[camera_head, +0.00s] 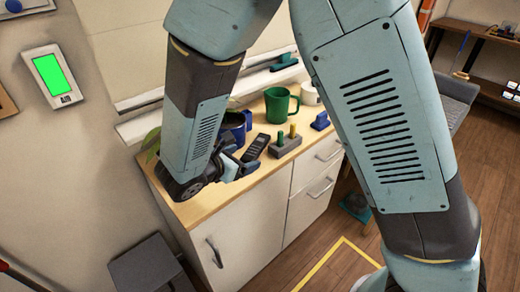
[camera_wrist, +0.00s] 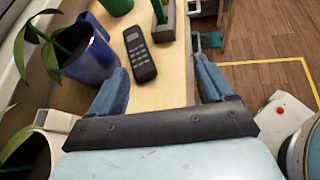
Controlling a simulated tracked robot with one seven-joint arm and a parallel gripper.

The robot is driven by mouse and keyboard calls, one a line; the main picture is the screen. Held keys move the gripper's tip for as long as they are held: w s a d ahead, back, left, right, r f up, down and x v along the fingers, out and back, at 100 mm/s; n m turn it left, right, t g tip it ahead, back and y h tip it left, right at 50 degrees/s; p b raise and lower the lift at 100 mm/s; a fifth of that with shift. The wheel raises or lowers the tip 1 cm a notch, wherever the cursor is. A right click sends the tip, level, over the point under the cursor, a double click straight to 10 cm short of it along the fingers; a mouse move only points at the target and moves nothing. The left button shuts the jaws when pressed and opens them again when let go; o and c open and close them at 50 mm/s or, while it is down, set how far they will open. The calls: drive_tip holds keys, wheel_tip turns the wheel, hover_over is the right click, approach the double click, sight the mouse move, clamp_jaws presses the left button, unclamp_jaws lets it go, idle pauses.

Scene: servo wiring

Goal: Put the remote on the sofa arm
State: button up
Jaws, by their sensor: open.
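The remote (camera_head: 255,147) is dark with rows of buttons and lies on the wooden cabinet top, just beyond my gripper (camera_head: 237,163). In the wrist view the remote (camera_wrist: 140,53) lies flat ahead of the fingers, left of the middle of the gap. My gripper (camera_wrist: 161,84) is open with its two blue fingers wide apart and nothing between them. A grey upholstered piece (camera_head: 457,92), perhaps the sofa, shows partly at the right behind my arm. I cannot tell which part is its arm.
A blue pot with a plant (camera_wrist: 88,50) stands close to the left finger. A green mug (camera_head: 280,105), a grey block with pegs (camera_head: 285,146) and a white mug (camera_head: 310,92) stand on the cabinet (camera_head: 236,222). A grey stool (camera_head: 147,265) stands left; floor shows at right.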

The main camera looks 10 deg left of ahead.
drive_tip(key=s+a+f+n, duration=0.1)
drive_tip(key=s+a+f+n+t+y, duration=0.1)
drive_tip(key=a, duration=0.1)
drive_tip(key=s+a+f+n, duration=0.1)
drive_tip(key=a+f, duration=0.1)
drive_tip(key=shift+n+y, duration=0.3)
drive_tip(key=shift+y, duration=0.1)
approach(247, 158)
drive_tip(key=x, duration=0.3)
drive_tip(key=shift+w+a+f, duration=0.15)
drive_tip(key=shift+w+f, duration=0.1)
drive_tip(key=shift+f, duration=0.25)
drive_tip(key=x, duration=0.4)
drive_tip(key=shift+w+d+r, duration=0.2)
drive_tip(key=shift+d+r, duration=0.05)
drive_tip(key=shift+d, duration=0.2)
drive_tip(key=shift+w+f, duration=0.15)
drive_tip(key=shift+w, duration=0.3)
drive_tip(key=shift+c, duration=0.4)
